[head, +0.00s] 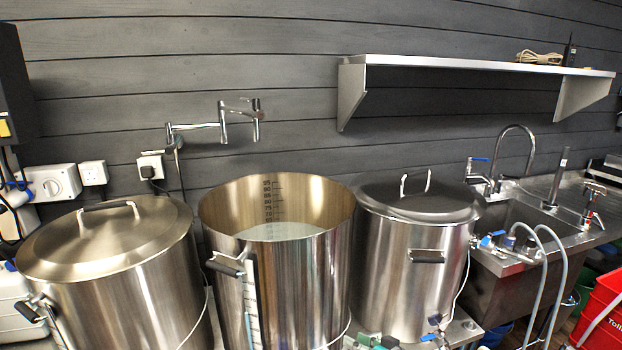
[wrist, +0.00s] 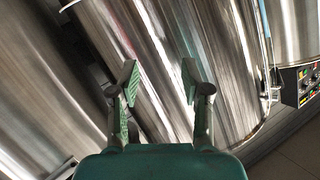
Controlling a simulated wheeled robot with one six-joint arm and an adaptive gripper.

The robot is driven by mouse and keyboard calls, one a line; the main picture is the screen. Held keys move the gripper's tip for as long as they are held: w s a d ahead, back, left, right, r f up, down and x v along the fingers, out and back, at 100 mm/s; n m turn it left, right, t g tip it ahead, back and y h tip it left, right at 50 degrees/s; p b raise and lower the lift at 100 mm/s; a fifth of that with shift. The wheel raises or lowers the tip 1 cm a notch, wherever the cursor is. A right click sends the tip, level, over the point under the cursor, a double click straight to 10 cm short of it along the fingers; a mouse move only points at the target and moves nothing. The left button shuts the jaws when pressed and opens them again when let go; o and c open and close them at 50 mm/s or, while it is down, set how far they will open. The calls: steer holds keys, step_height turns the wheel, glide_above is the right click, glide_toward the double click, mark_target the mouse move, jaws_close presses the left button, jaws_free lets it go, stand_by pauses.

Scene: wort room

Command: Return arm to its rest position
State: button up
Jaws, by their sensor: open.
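My gripper (wrist: 158,82) shows in the wrist view with its two green-padded fingers spread apart. It is open with nothing between the fingers. Behind it is the steel side of a large pot (wrist: 150,50), which fills much of that view at a slant. I cannot tell how far the fingertips are from the steel. My arm and gripper do not show in the head view.
In the head view stand a lidded pot (head: 130,265), an open pot (head: 300,280) with liquid inside, and another lidded pot (head: 400,270). A wall tap (head: 222,122), a shelf (head: 450,64) and a sink (head: 520,225) with hoses are behind and right. A control box (wrist: 301,85) shows in the wrist view.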

steer(key=s+d+f+m+h, duration=0.1)
steer(key=s+f+h, duration=0.1)
steer(key=s+f, duration=0.45)
steer(key=s+d+f+m+t+h, duration=0.1)
steer(key=s+f+m+h, duration=0.15)
steer(key=s, duration=0.65)
steer(key=s+d+f+h, duration=0.1)
steer(key=s+f, duration=0.5)
steer(key=s, duration=0.2)
steer(key=s+d+r+m+t+h, duration=0.1)
steer(key=s+h, duration=0.1)
steer(key=s, duration=0.7)
steer(key=s+d+r+h, duration=0.1)
steer(key=s, duration=0.8)
steer(key=s+r+n+t+h, duration=0.1)
steer(key=s+r, duration=1.7)
steer(key=shift+d+r+t, duration=0.3)
steer(key=shift+d+t, duration=0.1)
